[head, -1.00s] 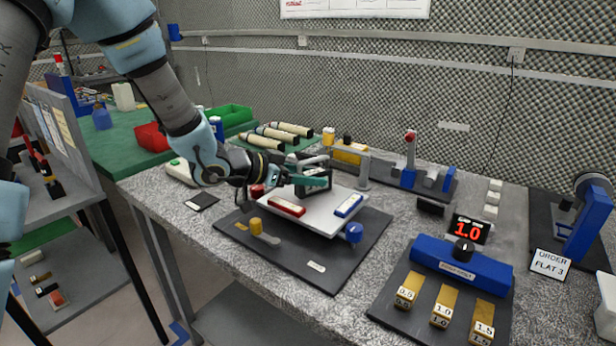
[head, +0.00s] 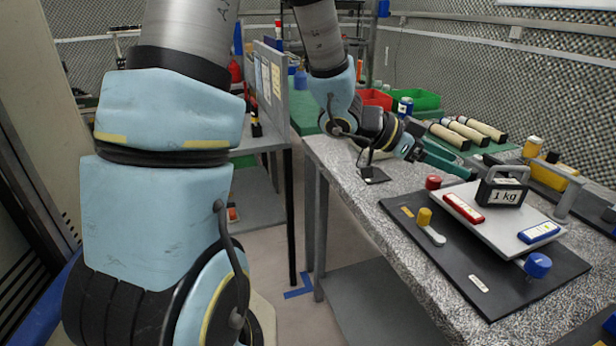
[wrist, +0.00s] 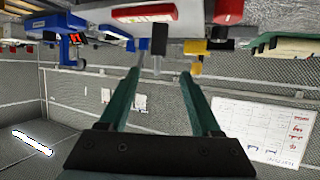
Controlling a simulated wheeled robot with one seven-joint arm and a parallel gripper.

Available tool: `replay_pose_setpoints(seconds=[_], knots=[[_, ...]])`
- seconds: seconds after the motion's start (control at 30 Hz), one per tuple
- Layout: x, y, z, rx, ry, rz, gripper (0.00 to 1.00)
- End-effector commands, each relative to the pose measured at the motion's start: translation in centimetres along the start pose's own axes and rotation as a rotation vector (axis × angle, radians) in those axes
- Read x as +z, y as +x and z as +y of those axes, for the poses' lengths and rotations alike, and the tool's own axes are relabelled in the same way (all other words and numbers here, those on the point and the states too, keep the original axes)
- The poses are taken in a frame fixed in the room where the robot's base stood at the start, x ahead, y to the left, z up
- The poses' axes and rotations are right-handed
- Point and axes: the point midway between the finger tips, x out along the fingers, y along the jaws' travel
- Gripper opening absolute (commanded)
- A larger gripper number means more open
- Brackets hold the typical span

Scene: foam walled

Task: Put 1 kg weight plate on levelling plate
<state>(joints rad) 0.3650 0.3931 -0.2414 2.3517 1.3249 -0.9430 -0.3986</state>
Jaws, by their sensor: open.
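The black 1 kg weight plate (head: 505,194), with a grey handle and a white label, stands upright on the white levelling plate (head: 488,231), towards its back edge. A red level (head: 463,207) and a blue level (head: 539,232) lie on the same plate. My gripper (head: 466,163) has green fingers and is to the left of the weight, apart from it and empty. In the wrist view the fingers (wrist: 160,76) are spread with nothing between them.
The levelling plate stands over a black base (head: 455,262) with a yellow knob (head: 424,217), a red knob (head: 433,182) and a blue knob (head: 538,265). Cream cylinders (head: 465,132) lie behind. A grey post (head: 570,200) stands to the right. A small black pad (head: 373,175) lies below my arm.

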Motion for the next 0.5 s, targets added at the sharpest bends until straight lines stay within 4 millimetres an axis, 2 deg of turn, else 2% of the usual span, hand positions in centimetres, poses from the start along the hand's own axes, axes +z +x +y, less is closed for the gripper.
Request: replay_pose_setpoints(seconds=[0.07, 0.17, 0.2, 0.27, 0.3, 0.37, 0.4, 0.47, 0.5], knots=[[0.6, -0.8, -1.5, -0.068, -0.014, -0.030, 0.65], [2.9, -3.9, -5.6, -0.262, -0.068, -0.129, 0.65], [4.2, -6.0, -7.5, -0.367, -0.107, -0.187, 0.65], [6.9, -10.1, -10.0, -0.534, -0.193, -0.290, 0.65], [8.8, -13.4, -11.1, -0.643, -0.266, -0.364, 0.65], [11.7, -18.2, -11.5, -0.785, -0.398, -0.473, 0.65], [13.5, -21.3, -10.9, -0.863, -0.496, -0.540, 0.65], [15.9, -25.3, -9.1, -0.951, -0.655, -0.628, 0.65], [17.2, -27.3, -7.5, -0.991, -0.761, -0.676, 0.65]])
